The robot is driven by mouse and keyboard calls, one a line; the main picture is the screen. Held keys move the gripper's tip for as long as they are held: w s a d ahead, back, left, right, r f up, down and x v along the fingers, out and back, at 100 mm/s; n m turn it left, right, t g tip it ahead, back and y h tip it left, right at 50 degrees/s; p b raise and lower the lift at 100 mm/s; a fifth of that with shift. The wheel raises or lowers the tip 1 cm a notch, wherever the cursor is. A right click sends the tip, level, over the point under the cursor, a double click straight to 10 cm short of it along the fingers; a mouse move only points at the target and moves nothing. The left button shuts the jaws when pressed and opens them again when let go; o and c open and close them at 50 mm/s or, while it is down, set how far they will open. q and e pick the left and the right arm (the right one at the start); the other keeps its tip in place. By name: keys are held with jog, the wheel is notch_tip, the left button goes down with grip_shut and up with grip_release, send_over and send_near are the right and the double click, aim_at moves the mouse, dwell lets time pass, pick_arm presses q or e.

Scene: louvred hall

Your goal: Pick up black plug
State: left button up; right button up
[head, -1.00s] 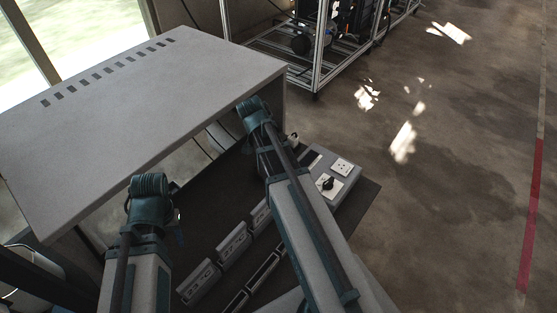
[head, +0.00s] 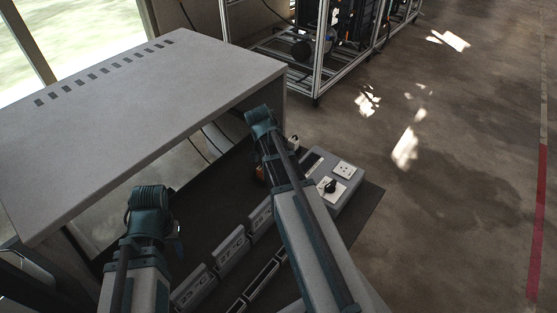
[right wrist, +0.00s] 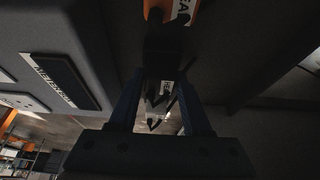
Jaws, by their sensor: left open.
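A small black piece, which looks like a black plug or knob (head: 330,186), sits on a white plate on the grey console at the right end of the bench. My left gripper (head: 178,236) is open, low at the left, well away from it. My right gripper is mostly hidden behind its own arm in the head view, beside the console. In the right wrist view, the two blue fingers of my right gripper (right wrist: 160,105) reach along both sides of a dark block (right wrist: 165,50). It is too dark to tell whether they touch it.
A grey slotted cover (head: 150,90) overhangs the bench at the left. Grey boxes with temperature labels (head: 232,250) line the dark bench top. An orange thing (head: 260,173) lies near the right arm. The console has a socket (head: 344,170). Open floor lies to the right.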

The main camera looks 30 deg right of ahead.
grip_shut()
